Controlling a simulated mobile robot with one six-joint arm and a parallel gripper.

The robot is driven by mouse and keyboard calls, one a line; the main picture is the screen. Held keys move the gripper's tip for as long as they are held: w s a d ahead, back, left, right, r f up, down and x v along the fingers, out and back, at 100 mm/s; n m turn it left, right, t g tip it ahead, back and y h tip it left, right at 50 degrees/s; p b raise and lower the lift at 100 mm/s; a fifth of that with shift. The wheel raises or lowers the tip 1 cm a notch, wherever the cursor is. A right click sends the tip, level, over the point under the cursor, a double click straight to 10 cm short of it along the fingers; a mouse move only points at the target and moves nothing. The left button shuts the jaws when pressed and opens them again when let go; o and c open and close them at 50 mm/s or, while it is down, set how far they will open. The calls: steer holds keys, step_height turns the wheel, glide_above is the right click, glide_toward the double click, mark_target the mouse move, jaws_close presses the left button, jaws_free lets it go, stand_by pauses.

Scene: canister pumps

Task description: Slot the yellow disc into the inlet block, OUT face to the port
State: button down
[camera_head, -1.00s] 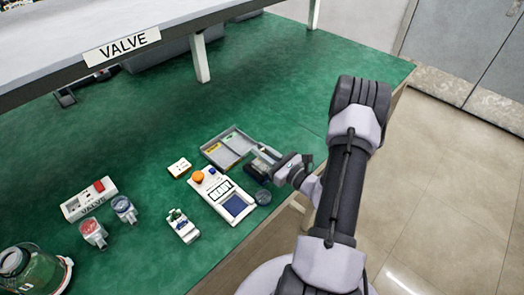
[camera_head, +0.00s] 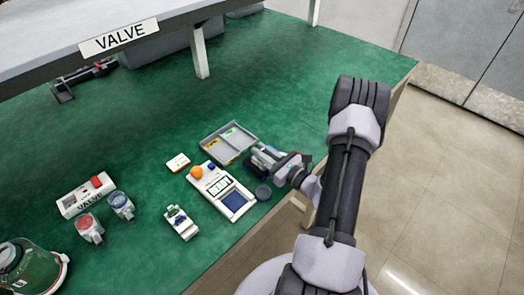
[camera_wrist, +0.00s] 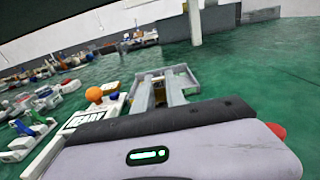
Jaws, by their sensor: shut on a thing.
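No yellow disc can be clearly picked out. The tray holds yellow and green label-like pieces. I cannot tell which item is the inlet block; a small white block with green parts (camera_head: 181,223) lies left of my gripper.
A white device (camera_head: 222,190) with a READY screen, orange ball and blue pad stands beside my gripper. The bench behind the tray is clear.

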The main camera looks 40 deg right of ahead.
steer(key=shift+f+b, duration=0.45)
steer(key=shift+f, duration=0.15)
steer(key=c, duration=1.3)
jaws_free()
steer(key=shift+s, duration=0.1)
steer(key=s+d+p, duration=0.1)
steer(key=s+p, duration=0.3)
steer(key=s, duration=1.3)
steer(key=shift+d, duration=0.15)
steer(key=shift+s, duration=0.1)
